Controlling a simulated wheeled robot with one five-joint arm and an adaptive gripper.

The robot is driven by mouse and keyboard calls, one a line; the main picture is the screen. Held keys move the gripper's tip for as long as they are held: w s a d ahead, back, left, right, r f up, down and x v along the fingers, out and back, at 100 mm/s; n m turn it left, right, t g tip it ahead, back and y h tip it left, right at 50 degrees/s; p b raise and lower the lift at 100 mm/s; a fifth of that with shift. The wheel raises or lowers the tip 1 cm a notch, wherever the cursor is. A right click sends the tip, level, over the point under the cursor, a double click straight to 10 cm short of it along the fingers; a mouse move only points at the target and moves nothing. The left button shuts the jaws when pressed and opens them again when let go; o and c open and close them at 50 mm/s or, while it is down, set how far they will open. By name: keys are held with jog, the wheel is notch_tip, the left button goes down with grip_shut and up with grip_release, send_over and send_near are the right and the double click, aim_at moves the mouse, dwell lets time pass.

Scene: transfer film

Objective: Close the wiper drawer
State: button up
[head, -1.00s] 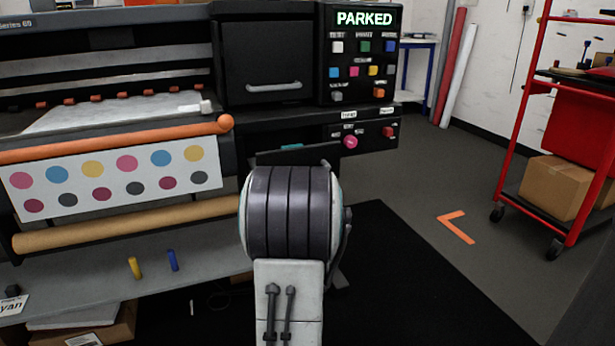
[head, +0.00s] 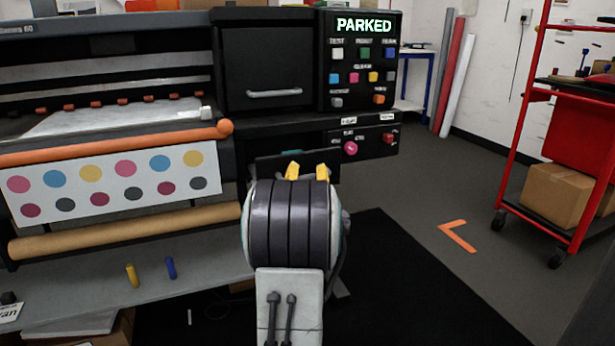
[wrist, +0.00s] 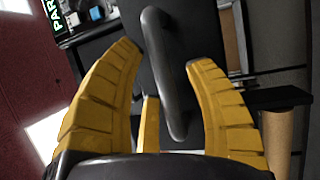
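The wiper drawer's dark front (head: 268,168) shows below the black cabinet of the printer, behind my gripper. It appears to stand out from the body, with a teal strip (head: 291,150) visible behind its top edge. My gripper (head: 307,172) is in front of it, with two yellow fingertips showing above my wrist. In the wrist view, my fingers (wrist: 163,60) are spread apart, with a dark bar handle (wrist: 176,85) on a dark panel (wrist: 208,35) between them. I cannot tell whether they touch it. My arm hides the drawer's lower part in the head view.
A closed upper door with a grey handle (head: 274,93) is above. The control panel (head: 360,60) reads PARKED. A tan roll (head: 130,230) and an orange bar (head: 120,142) lie left. A red cart (head: 545,150) with a cardboard box (head: 556,193) stands right. Floor between is clear.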

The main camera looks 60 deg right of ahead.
grip_shut()
